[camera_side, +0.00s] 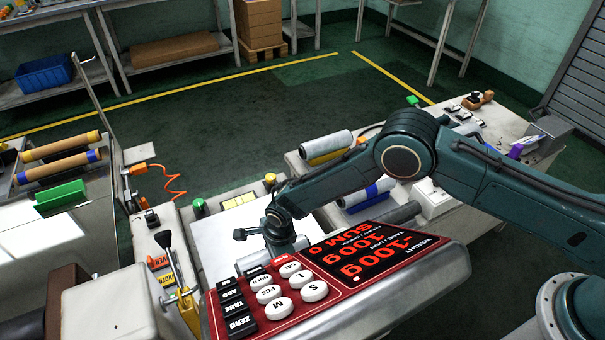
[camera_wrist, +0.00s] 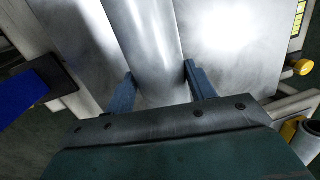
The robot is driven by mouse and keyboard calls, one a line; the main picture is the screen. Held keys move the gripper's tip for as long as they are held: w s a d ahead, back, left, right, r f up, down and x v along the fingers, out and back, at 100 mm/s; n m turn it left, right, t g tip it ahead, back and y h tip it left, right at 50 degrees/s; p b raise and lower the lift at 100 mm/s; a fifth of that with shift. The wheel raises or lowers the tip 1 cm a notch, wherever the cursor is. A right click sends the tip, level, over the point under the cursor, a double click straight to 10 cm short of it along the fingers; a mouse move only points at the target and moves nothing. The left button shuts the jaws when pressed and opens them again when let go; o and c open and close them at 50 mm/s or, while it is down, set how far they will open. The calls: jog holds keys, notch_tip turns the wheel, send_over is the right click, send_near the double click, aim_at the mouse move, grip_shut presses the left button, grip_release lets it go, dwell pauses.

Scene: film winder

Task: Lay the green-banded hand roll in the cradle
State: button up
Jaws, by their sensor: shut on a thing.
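My gripper (camera_side: 278,238) points down over the pale winder bed in the side view, its lower part hidden behind the red scale panel. In the wrist view its fingers (camera_wrist: 158,80) are on either side of a shiny grey-white hand roll (camera_wrist: 143,35), shut on it. Part of this pale roll (camera_side: 252,262) also shows beside my gripper in the side view. No green band is visible on the part I can see. I cannot make out the cradle for certain in either view.
A silver roll with a yellow band (camera_side: 327,146) and a blue-banded roll (camera_side: 368,193) lie on the right bench. The scale panel (camera_side: 330,270) stands in the foreground. Brown cores (camera_side: 60,146) and a green block (camera_side: 62,196) are at left. An orange coiled cord (camera_side: 172,185) hangs behind.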

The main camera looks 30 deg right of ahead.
jog(key=shift+f, duration=0.25)
jog(key=o, duration=1.3)
jog(key=shift+r, duration=0.1)
jog(key=shift+s+d+r, duration=0.2)
jog(key=shift+s+r, duration=0.15)
jog(key=shift+r, duration=1.9)
jog(key=shift+s+d+r, duration=0.2)
jog(key=shift+s+r, duration=0.1)
jog(key=shift+r, duration=1.9)
jog(key=shift+s+d+r, duration=0.2)
jog(key=shift+s+r, duration=0.15)
jog(key=shift+r, duration=1.9)
